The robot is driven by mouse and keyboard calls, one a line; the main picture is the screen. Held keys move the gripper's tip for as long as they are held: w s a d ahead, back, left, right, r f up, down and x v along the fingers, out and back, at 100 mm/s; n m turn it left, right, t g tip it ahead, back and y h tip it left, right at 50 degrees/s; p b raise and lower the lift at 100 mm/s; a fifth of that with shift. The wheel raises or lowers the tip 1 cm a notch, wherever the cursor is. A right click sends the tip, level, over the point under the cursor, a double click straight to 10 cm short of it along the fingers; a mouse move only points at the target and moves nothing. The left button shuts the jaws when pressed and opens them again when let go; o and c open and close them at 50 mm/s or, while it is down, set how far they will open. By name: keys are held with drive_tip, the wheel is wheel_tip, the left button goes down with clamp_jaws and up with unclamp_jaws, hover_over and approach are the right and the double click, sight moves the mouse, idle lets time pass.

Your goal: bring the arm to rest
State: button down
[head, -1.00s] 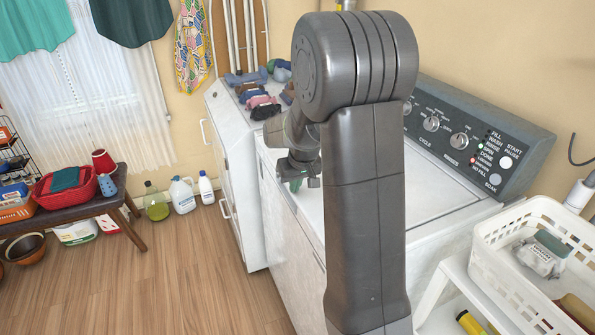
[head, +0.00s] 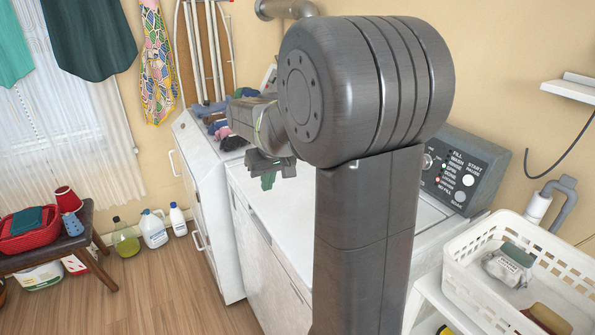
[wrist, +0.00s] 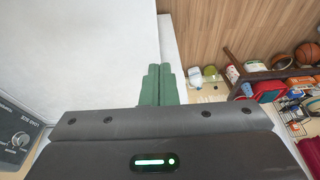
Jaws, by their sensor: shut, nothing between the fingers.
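My gripper (head: 268,180) is held above the front left part of the white washing machine, to the left of my large grey arm joint. In the wrist view its two green fingers (wrist: 158,85) are together, with nothing between them. The washing machine (head: 262,250) stands below, and my arm hides much of its top and part of its control panel (head: 462,172).
A white cabinet (head: 200,180) with folded clothes (head: 228,138) on it stands beyond the washer. A white basket (head: 465,265) is at the right. Bottles (head: 153,230) and a bench (head: 50,255) with a red tub (head: 25,238) are at the left. Wooden floor lies open between.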

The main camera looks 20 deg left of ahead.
idle(0.3)
hover_over(267, 222)
drive_tip(key=f, duration=1.1)
drive_tip(key=shift+s+d+f, duration=0.25)
drive_tip(key=shift+d+f, duration=0.05)
drive_tip(key=shift+d, duration=0.05)
drive_tip(key=shift+f+b, duration=0.5)
drive_tip(key=shift+d+b, duration=0.15)
drive_tip(key=shift+b, duration=0.2)
